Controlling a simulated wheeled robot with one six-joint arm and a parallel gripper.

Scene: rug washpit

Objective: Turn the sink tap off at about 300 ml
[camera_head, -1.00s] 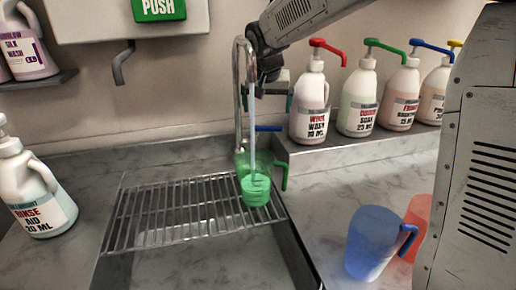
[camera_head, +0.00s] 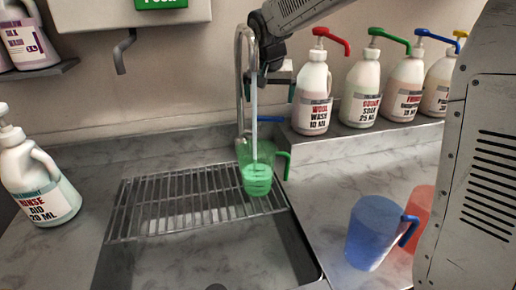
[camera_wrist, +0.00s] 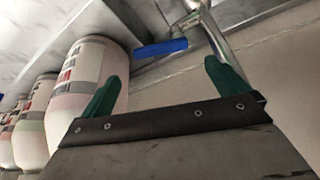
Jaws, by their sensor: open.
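The sink tap (camera_head: 239,85) is a metal gooseneck behind the rack. A pale stream of water (camera_head: 254,115) falls from it into a translucent green measuring jug (camera_head: 260,152). The jug stands upright on the wire rack and is partly filled; its graduation marks are too small to read. The tap's blue lever (camera_wrist: 160,47) sticks out sideways and also shows in the head view (camera_head: 269,119). My gripper (camera_wrist: 160,75) is open and empty, with its green fingers apart. The lever lies ahead of the gap between the fingers, apart from them. In the head view my wrist partly hides the tap.
Pump bottles (camera_head: 312,90) stand on a ledge to the right. A blue jug (camera_head: 372,232) and a red jug (camera_head: 424,212) are on the right counter. A rinse aid bottle (camera_head: 40,180) stands at left. The wire rack (camera_head: 180,210) spans part of the sink.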

